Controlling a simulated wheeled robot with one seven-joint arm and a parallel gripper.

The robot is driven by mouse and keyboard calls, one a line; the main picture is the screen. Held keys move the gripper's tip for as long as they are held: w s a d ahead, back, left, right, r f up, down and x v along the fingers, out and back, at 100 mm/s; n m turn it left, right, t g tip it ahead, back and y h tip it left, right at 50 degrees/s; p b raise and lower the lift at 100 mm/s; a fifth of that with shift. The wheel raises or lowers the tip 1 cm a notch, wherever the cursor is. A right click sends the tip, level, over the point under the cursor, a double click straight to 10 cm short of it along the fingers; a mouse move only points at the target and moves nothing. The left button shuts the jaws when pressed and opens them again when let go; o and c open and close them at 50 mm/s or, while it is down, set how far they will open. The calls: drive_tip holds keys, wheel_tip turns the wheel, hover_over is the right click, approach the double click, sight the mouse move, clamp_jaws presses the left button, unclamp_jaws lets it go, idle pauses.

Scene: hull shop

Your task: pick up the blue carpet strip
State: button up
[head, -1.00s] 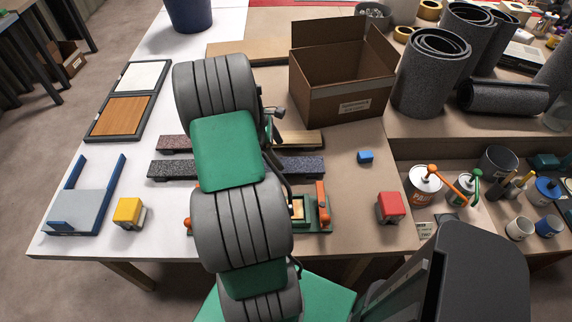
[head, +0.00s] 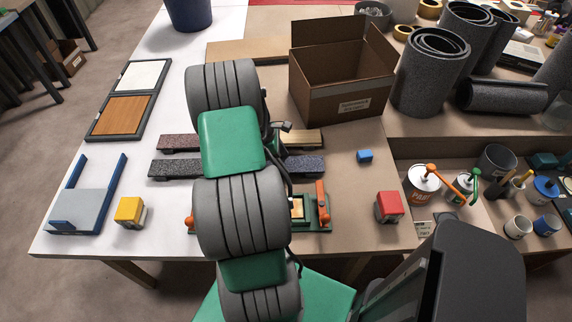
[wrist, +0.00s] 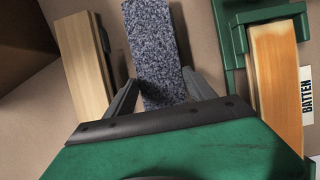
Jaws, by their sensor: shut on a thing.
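The blue carpet strip (head: 305,165) is a speckled blue-grey bar on the table, its left part hidden behind my arm in the head view. In the wrist view the strip (wrist: 155,45) runs between the two dark fingers of my gripper (wrist: 160,88), which is shut on it. The head view hides the fingers behind my arm. I cannot tell whether the strip is clear of the table.
A dark grey strip (head: 173,168) and a reddish strip (head: 179,142) lie left of my arm. A wooden strip (wrist: 80,65) lies close left of the grip. A green fixture (wrist: 235,35) holding wood is close right. An open cardboard box (head: 345,100) stands behind.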

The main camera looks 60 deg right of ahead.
drive_tip(key=c, duration=0.7)
drive_tip(key=shift+o, duration=0.2)
drive_tip(key=shift+r, duration=0.15)
